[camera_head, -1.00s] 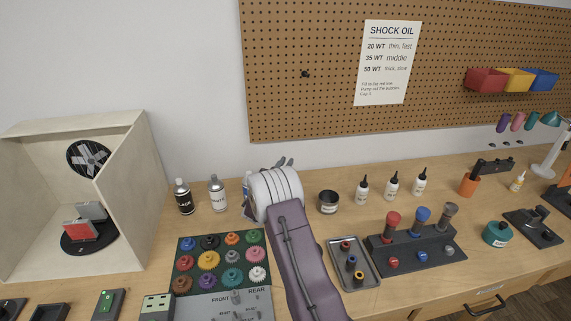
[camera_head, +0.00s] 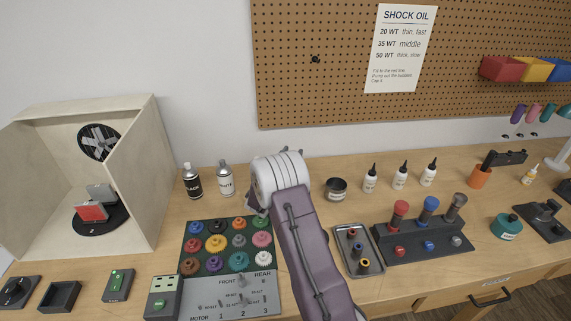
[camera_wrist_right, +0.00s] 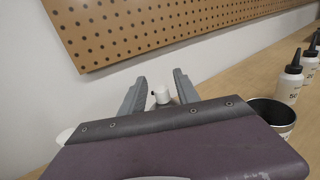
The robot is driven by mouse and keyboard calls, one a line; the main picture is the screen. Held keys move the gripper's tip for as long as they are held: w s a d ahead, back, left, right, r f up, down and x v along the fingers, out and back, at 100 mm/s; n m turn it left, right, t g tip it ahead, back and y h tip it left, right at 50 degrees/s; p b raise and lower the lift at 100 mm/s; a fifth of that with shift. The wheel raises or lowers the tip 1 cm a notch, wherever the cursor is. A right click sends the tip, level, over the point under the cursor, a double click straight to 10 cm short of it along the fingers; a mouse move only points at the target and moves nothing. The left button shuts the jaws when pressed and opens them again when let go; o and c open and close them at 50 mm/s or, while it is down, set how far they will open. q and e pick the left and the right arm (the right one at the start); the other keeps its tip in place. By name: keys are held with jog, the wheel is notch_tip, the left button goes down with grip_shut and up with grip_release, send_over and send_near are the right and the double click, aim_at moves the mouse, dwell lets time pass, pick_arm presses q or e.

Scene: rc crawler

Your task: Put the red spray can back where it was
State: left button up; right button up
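No red spray can shows clearly in either view. In the right wrist view, a small white nozzle or cap (camera_wrist_right: 160,93) shows between the two grey fingers of my right gripper (camera_wrist_right: 160,78). The fingers stand apart on either side of it. What is below the nozzle is hidden by my wrist. In the head view, my right arm reaches over the bench and its wrist hides most of the gripper. A black spray can (camera_head: 193,182) and a white spray can (camera_head: 225,180) stand upright left of it. My left gripper is not in view.
A spray booth (camera_head: 130,180) with a red piece (camera_head: 91,211) on its turntable is at the left. A rack of coloured gears (camera_head: 211,226) lies in front of the cans. A dark cup (camera_head: 336,190) and several oil bottles (camera_head: 400,175) stand right of my wrist.

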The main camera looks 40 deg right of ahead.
jog(key=b+v, duration=0.1)
jog(key=v, duration=0.8)
jog(key=shift+a, duration=0.35)
jog(key=shift+s, duration=0.15)
